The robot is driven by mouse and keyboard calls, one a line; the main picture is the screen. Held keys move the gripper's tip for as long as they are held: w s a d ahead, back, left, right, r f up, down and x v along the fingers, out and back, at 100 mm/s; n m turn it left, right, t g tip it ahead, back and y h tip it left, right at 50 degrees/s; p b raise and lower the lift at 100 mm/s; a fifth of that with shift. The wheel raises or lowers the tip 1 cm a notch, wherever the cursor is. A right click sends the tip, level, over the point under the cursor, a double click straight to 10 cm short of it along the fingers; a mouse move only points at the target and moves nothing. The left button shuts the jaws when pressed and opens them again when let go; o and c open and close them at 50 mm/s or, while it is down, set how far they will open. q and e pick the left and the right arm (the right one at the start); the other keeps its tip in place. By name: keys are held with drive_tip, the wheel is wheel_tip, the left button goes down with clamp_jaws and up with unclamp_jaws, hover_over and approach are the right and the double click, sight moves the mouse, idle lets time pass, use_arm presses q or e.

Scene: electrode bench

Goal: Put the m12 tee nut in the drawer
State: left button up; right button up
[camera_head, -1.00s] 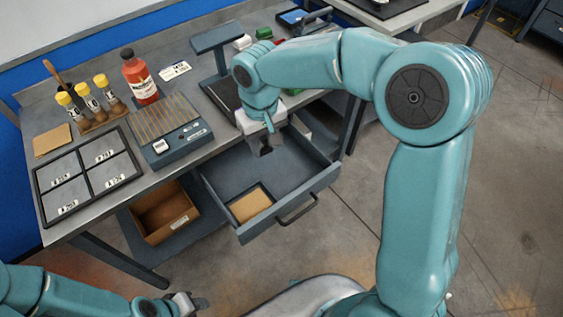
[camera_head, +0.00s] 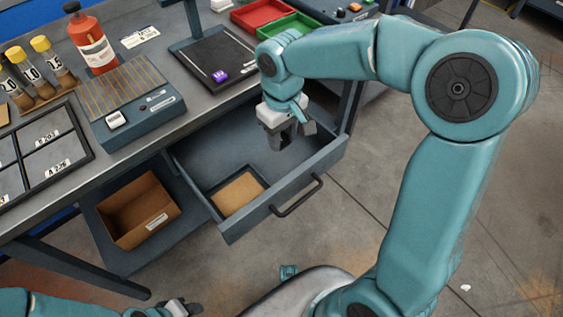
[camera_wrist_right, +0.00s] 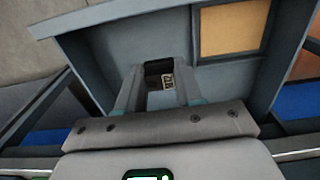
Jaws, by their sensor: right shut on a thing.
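The m12 tee nut (camera_wrist_right: 159,76) shows in the right wrist view as a small dark block with pale lettering, held between the fingertips. My right gripper (camera_head: 283,144) is shut on it, over the open drawer (camera_head: 255,214). In the right wrist view the bare grey drawer floor (camera_wrist_right: 112,45) lies behind the nut, and the nut appears above it; the exact gap cannot be told.
A tan square pad (camera_head: 238,195) lies in the drawer's near corner. A cardboard bin (camera_head: 135,212) stands on a shelf left of it. The bench above holds a slotted device (camera_head: 135,110), a red bottle (camera_head: 92,42), a black plate with a purple item (camera_head: 220,75), and red and green trays.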

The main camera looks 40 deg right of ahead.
sight(282, 142)
wheel_tip(282, 142, down, 4)
drive_tip(key=shift+f+b, duration=0.2)
drive_tip(key=shift+b, duration=0.15)
wheel_tip(282, 142, down, 6)
drive_tip(key=shift+r+b, duration=0.1)
drive_tip(key=shift+b, duration=0.75)
drive_tip(key=shift+r, duration=0.1)
drive_tip(key=shift+f, duration=0.2)
drive_tip(key=o, duration=1.1)
drive_tip(key=shift+r, duration=0.1)
